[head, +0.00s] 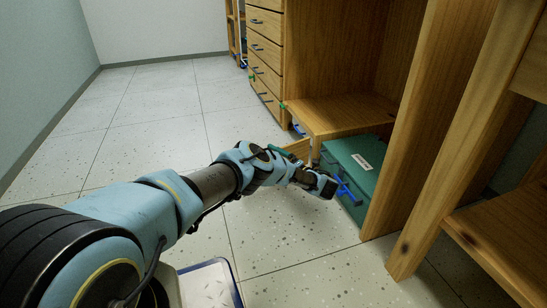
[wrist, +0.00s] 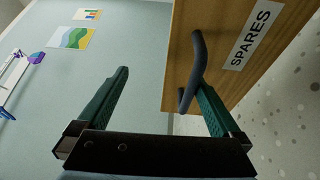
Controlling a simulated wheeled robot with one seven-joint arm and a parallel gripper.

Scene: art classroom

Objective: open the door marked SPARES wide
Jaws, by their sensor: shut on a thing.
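The SPARES door is a wooden panel (wrist: 215,60) at the upper right of the wrist view, with a white SPARES label (wrist: 250,38) and a dark bar handle (wrist: 198,48).
The wooden cabinet (head: 335,50) has a column of drawers (head: 265,55) at its left. A green case (head: 340,152) with a white label sits in the low compartment. A wooden post (head: 435,130) stands at the right. The tiled floor (head: 150,110) at the left is clear.

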